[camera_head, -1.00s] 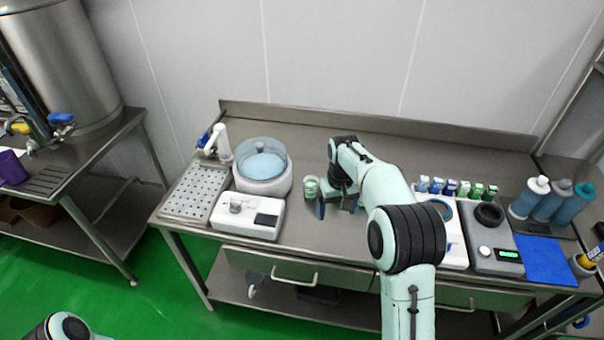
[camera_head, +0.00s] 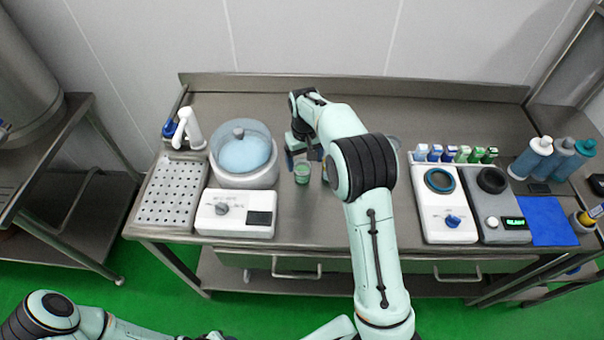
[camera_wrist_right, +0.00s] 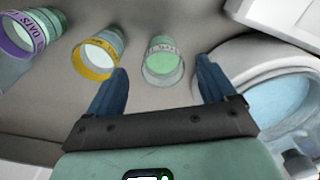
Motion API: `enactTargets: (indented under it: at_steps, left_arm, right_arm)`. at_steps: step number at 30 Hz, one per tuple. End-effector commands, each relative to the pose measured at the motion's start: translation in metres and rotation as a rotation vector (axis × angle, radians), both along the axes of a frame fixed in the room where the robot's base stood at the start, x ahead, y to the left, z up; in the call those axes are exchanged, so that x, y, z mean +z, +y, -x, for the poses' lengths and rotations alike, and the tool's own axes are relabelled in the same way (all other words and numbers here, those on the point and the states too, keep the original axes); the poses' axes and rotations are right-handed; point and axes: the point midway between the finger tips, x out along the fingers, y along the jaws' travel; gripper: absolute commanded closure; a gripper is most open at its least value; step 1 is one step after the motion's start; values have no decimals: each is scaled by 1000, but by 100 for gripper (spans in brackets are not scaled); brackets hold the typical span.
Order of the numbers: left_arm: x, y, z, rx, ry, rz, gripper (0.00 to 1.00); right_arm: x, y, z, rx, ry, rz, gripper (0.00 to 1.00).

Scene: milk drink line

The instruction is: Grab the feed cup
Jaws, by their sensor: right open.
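Three small cups show in the right wrist view: one with a grey band (camera_wrist_right: 164,61), one with a yellow band (camera_wrist_right: 97,52) and one with a purple band (camera_wrist_right: 30,32). No label reading feed cup is legible. My right gripper (camera_wrist_right: 161,80) is open, and the grey-banded cup lies between and just beyond its fingertips, with no visible contact. In the head view the right gripper (camera_head: 303,156) is low over the table, just behind a green cup (camera_head: 302,174). My arm hides part of the other cups there. My left gripper is out of view.
A round lidded bowl machine (camera_head: 244,158) stands close to the left of the cup, with a white control box (camera_head: 235,212) before it and a perforated tray (camera_head: 171,194) further left. A white scale-like device (camera_head: 446,215) and a grey one (camera_head: 492,200) stand to the right.

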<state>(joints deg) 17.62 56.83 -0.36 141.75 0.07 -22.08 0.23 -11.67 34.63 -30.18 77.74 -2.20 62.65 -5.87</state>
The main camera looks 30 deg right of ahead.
Motion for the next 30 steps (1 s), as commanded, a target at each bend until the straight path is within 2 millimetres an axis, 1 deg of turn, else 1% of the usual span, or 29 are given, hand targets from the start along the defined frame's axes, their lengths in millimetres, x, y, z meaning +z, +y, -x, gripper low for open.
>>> enactTargets:
  at_steps: [1,8,13,17,20,25,26,27,29,30]
  left_arm:
    - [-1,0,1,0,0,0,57]
    - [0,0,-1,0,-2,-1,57]
    - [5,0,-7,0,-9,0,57]
    - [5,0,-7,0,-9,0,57]
    - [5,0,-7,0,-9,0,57]
    - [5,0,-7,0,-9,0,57]
    - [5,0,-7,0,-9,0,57]
    - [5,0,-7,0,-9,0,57]
    - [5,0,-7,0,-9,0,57]
    - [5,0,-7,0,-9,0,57]
  right_arm:
    - [-7,0,0,0,2,1,16]
    - [-22,0,-2,-1,2,0,16]
    - [-47,1,-9,-1,1,0,16]
    - [-62,1,-8,0,0,0,16]
    - [-66,1,-8,-1,-2,0,16]
    - [-67,1,-8,-1,-2,0,16]
    - [-67,1,-8,-1,-2,0,19]
    - [-67,1,-8,-1,-2,0,32]
    - [-66,1,-8,-1,-2,0,51]
    - [-66,1,-8,-1,-2,0,64]
